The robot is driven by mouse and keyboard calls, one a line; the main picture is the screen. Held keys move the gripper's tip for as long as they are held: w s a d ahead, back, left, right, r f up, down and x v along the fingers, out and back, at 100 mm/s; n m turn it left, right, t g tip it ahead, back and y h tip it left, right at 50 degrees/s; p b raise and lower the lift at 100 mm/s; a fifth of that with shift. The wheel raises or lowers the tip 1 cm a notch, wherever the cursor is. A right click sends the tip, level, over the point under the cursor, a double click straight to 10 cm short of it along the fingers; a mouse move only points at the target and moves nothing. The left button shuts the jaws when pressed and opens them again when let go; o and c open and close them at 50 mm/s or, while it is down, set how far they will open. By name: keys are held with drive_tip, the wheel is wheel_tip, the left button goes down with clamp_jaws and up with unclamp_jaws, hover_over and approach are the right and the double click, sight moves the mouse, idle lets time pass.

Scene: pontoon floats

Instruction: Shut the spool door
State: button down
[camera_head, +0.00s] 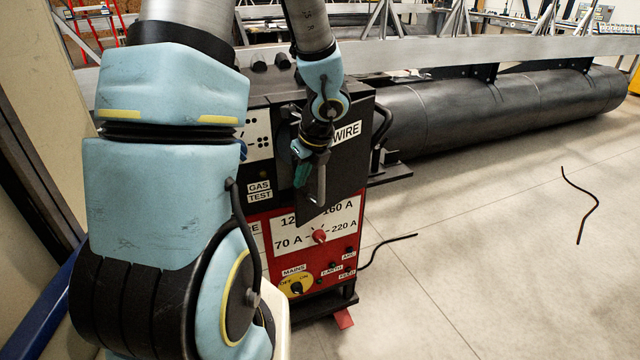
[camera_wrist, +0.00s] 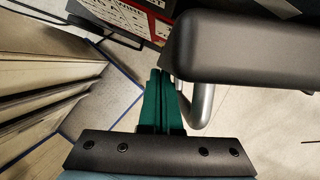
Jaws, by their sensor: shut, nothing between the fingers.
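The spool door (camera_head: 345,165) is a black panel labelled WIRE on the front of the red and black welding machine. It looks swung outward, its lower corner hanging in front of the red dial panel; how wide it stands I cannot tell. A metal bar handle (camera_head: 321,184) is on it. My gripper (camera_head: 301,176) is shut and empty, just left of the handle. In the wrist view its green fingers (camera_wrist: 162,78) lie together beside the curved metal bar (camera_wrist: 203,103) and a dark rounded block (camera_wrist: 240,46). Whether they touch the bar I cannot tell.
The machine's red dial panel (camera_head: 318,235) is below the door. A long black float (camera_head: 480,105) lies behind to the right. The floor at right is mostly clear.

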drive_tip(key=w+a+m+h+p, duration=0.1)
drive_tip(key=w+a+m, duration=0.1)
drive_tip(key=w+a, duration=0.2)
drive_tip(key=shift+w+m+t, duration=0.3)
drive_tip(key=shift+w+m, duration=0.1)
drive_tip(key=shift+w, duration=0.45)
